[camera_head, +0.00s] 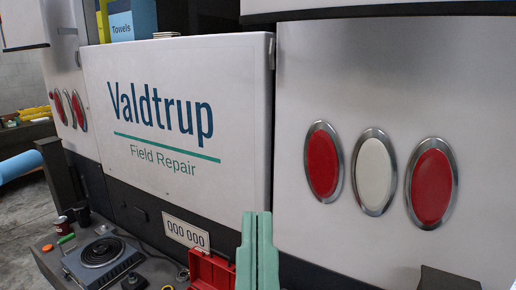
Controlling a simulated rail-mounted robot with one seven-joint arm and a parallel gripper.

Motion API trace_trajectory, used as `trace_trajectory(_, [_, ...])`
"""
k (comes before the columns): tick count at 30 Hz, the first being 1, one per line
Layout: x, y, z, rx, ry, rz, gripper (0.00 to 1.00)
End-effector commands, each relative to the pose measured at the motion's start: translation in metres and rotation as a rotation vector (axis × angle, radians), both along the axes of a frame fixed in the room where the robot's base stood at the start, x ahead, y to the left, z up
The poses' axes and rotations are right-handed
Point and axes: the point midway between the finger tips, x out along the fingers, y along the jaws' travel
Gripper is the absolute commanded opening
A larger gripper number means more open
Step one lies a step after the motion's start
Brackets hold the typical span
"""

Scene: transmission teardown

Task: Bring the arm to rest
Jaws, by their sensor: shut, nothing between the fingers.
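My gripper (257,216) shows at the bottom of the view, a little right of the middle. Its two pale green fingers point up and lie side by side, shut with nothing between them. They stand in front of the vehicle's dark bumper, and their lower part is cut off by the frame edge. The rest of my arm is not in view.
A white vehicle panel (235,95) marked "Valdtrup Field Repair" fills the middle. A hot plate (103,254) and a red open box (212,270) stand on the deck at lower left. Oval red and white lights (374,170) are at right.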

Motion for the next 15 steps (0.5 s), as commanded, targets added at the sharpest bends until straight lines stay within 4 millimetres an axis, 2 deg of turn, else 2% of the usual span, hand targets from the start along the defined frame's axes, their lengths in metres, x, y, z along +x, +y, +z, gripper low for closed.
trace_trajectory(1, [0.000, 0.000, 0.055, 0.000, 0.000, 0.001, 0.00])
trace_trajectory(6, [0.000, 0.001, 0.143, 0.001, 0.002, 0.006, 0.00])
trace_trajectory(9, [0.000, 0.002, 0.190, 0.003, 0.003, 0.008, 0.00])
trace_trajectory(12, [0.001, 0.002, 0.224, 0.003, 0.004, 0.011, 0.00])
trace_trajectory(15, [0.001, 0.003, 0.243, 0.004, 0.004, 0.012, 0.00])
